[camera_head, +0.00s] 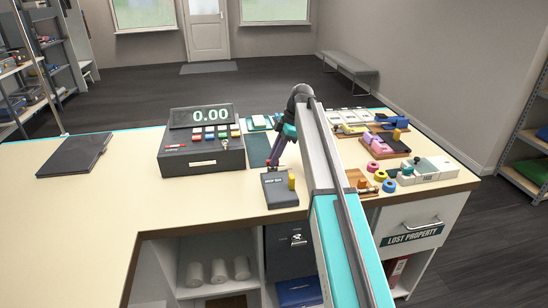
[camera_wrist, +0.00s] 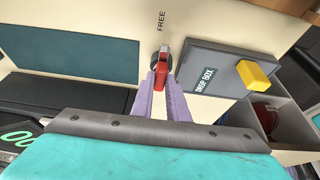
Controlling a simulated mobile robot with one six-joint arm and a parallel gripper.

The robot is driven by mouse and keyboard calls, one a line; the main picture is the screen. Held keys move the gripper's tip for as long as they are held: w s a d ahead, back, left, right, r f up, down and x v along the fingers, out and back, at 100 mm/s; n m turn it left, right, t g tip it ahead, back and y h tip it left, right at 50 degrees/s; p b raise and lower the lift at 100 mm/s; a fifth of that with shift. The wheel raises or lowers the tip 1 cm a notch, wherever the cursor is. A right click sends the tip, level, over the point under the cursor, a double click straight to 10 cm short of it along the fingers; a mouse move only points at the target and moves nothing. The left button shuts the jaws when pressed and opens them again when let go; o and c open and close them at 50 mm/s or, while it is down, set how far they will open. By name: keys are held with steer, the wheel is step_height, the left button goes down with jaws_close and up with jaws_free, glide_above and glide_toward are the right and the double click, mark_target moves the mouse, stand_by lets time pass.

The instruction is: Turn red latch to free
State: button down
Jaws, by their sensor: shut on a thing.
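The red latch (camera_wrist: 161,68) sits on a round grey mount on the pale counter, in the upper middle of the wrist view. The printed word FREE (camera_wrist: 162,20) is just above it in that view. The red part runs nearly up and down the picture, in line with the word; I cannot tell which end is its pointer. My gripper (camera_wrist: 160,87) has its lilac fingers shut on the near end of the red part. In the head view my gripper (camera_head: 270,163) is low over the counter, behind the drop box, and the latch is barely visible there.
The dark drop box (camera_wrist: 215,57) with a yellow block (camera_wrist: 257,74) is close on the right of the latch. A green mat (camera_wrist: 75,52) lies to its left. A cash register (camera_head: 201,145) stands left of my arm. Small coloured items and trays crowd the counter's right.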

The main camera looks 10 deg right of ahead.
steer(key=c, duration=1.7)
jaws_free()
steer(key=shift+r, duration=0.1)
steer(key=b+v, duration=0.2)
steer(key=v, duration=1.1)
steer(key=shift+d+r, duration=0.2)
steer(key=shift+r, duration=0.05)
